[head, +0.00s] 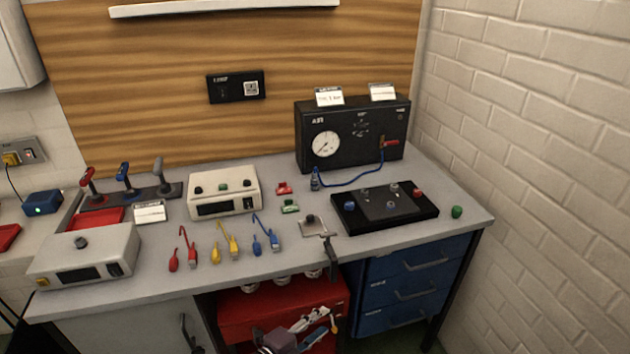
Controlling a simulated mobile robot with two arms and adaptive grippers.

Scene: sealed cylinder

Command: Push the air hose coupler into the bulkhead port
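A blue air hose (350,180) runs from the front of the black AIR box (315,162) down to the bench. At its left end is a small dark blue coupler (315,181), which looks upright in front of the box. The box carries a round gauge, small fittings and a red lever. I cannot tell which fitting is the bulkhead port. A dark shape (12,338) in the bottom left corner may be my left gripper, cut off by the frame; its fingers are unclear. No gripper is seen touching the hose or coupler.
A black panel with knobs (360,216) lies right of the coupler. A cream meter (225,205), coloured leads (220,240) and a grey instrument (85,268) stand to the left. Small red and green parts lie near the coupler. A brick wall (540,140) closes the right side.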

